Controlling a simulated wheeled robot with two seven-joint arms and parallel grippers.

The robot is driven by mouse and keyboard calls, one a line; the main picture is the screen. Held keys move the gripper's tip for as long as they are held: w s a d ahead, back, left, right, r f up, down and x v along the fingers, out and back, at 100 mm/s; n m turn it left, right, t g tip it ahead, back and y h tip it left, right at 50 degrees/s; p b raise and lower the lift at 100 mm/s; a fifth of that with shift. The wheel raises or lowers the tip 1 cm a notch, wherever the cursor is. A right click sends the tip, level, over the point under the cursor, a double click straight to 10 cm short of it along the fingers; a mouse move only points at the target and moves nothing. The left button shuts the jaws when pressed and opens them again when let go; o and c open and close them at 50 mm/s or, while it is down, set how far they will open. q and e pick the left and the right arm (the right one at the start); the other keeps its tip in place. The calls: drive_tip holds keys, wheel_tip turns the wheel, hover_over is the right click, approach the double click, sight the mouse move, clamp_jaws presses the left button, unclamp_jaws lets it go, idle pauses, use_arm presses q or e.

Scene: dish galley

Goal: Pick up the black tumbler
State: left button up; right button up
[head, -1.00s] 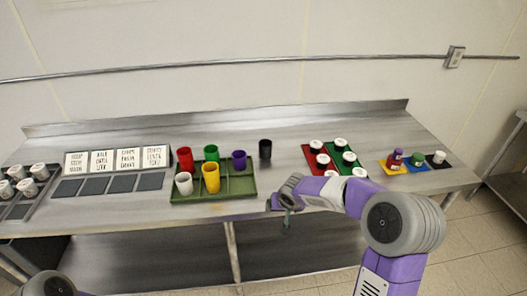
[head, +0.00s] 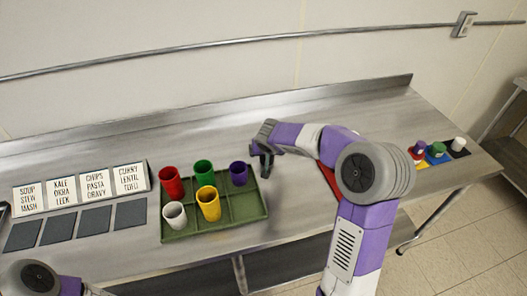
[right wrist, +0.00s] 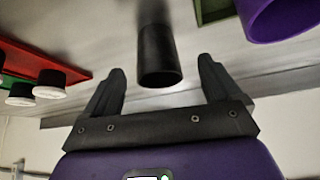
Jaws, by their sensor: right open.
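The black tumbler (right wrist: 158,55) shows in the right wrist view, between the two finger tips and apart from both. My right gripper (right wrist: 161,66) is open around its near end. In the head view my right gripper (head: 264,150) is over the table just right of the purple cup; there the tumbler is hidden or cannot be told from the dark fingers. My left gripper is out of view; only part of my left arm shows at the bottom left.
A green tray (head: 215,229) holds red (head: 171,182), green (head: 204,173), purple (head: 239,174), white (head: 175,215) and yellow (head: 208,204) cups close to the gripper's left. A red mat (right wrist: 14,52) with white-lidded dark jars lies on the other side. Labelled cards stand further left.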

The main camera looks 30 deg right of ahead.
drive_tip(key=x, duration=0.5)
drive_tip(key=shift+w+d+f, duration=0.15)
drive_tip(key=shift+w+d, duration=0.05)
drive_tip(key=shift+d, duration=0.1)
drive_tip(key=c, duration=1.1)
drive_tip(key=shift+o, duration=0.2)
